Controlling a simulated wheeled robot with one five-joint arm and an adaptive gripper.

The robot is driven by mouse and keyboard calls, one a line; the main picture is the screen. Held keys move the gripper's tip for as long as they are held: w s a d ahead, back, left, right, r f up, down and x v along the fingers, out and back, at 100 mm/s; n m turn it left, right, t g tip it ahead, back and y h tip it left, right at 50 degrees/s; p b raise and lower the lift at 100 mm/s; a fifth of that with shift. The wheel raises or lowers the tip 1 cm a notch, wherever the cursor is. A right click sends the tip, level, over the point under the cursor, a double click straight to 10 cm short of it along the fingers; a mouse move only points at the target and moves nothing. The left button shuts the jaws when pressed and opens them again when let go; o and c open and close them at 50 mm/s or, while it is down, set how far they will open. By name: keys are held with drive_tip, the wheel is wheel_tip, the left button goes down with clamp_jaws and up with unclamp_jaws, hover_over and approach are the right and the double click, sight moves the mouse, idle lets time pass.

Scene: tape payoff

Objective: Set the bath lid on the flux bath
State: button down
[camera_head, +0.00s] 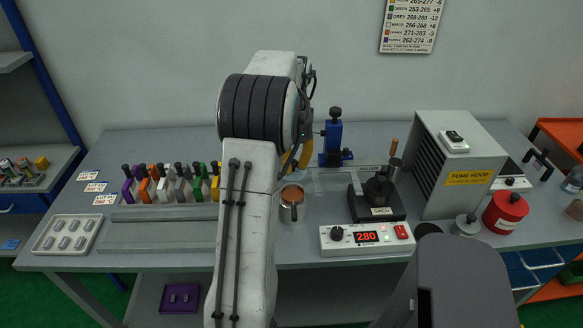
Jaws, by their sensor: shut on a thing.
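A small metal cup (291,203) with a copper-brown inside stands open near the middle of the bench, just right of my arm; it looks like the flux bath. My arm rises in front of the bench and bends over, hiding what lies behind it. My gripper's jaws and anything in them are hidden behind the arm. I cannot pick out the bath lid for certain. A small grey round piece with a knob (466,225) stands at the right, beside a red container (504,212).
A solder pot (379,192) and a controller (366,237) reading 280 stand right of the cup. A fume hood (456,170) stands further right. Colored holders (173,186) and a tray (68,234) are at the left. A blue stand (334,140) is behind.

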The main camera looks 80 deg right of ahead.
drive_tip(key=shift+f+b, duration=2)
drive_tip(key=shift+f, duration=0.1)
drive_tip(key=shift+f+b, duration=0.6)
drive_tip(key=shift+f, duration=0.35)
drive_tip(key=shift+f, duration=0.45)
drive_tip(key=shift+c, duration=1.9)
unclamp_jaws()
drive_tip(key=shift+r, duration=0.2)
drive_tip(key=shift+r+p, duration=3.25)
drive_tip(key=shift+r, duration=0.15)
